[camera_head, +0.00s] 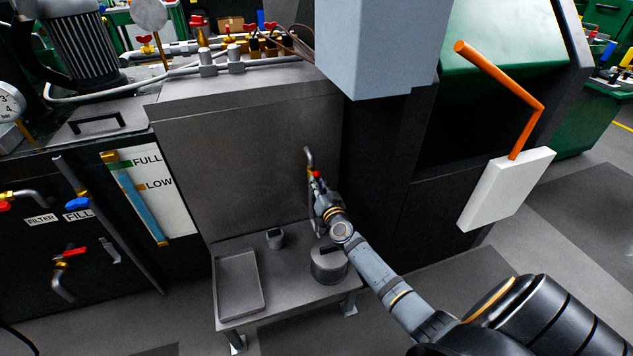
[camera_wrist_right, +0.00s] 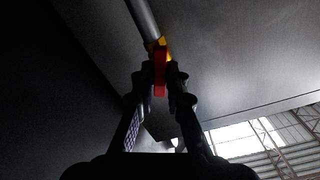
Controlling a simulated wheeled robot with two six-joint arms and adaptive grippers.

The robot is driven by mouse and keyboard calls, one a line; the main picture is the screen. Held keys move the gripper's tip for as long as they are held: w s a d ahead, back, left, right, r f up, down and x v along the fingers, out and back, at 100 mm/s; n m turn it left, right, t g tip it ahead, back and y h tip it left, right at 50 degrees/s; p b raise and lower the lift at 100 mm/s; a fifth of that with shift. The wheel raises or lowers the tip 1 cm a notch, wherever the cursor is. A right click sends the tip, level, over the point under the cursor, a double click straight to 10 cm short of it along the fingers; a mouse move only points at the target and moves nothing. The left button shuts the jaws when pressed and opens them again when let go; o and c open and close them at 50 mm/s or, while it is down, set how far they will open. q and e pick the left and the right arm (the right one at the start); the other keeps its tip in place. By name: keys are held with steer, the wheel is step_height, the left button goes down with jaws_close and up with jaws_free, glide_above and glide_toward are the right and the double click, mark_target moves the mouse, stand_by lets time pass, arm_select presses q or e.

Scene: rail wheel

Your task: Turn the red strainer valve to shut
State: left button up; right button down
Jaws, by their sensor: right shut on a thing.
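The red strainer valve handle (camera_head: 316,174) sits on a small brass fitting at the end of a bent grey pipe (camera_head: 309,155) on the grey cabinet's front. My right gripper (camera_head: 316,182) reaches up to it from below right. In the right wrist view the red handle (camera_wrist_right: 160,72) stands between the two dark fingertips (camera_wrist_right: 161,82), which are shut on it. The brass fitting and pipe show just beyond it. The gripper partly covers the valve in the head view. My left gripper is not in view.
Below the valve a low grey bench holds a shallow tray (camera_head: 240,284), a small cup (camera_head: 275,238) and a lidded pot (camera_head: 328,264). A grey box (camera_head: 375,45) overhangs on the right. Another red valve (camera_head: 75,251) and a blue-handled FILL valve (camera_head: 78,204) are at left.

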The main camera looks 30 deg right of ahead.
steer(key=m, duration=0.4)
steer(key=shift+m, duration=0.3)
steer(key=m, duration=0.4)
steer(key=shift+m, duration=0.3)
steer(key=m+b, duration=0.1)
steer(key=m, duration=0.2)
steer(key=shift+f+m, duration=0.1)
steer(key=shift+m, duration=0.2)
steer(key=c, duration=1.8)
jaws_free()
steer(key=o, duration=0.6)
steer(key=shift+s, duration=0.1)
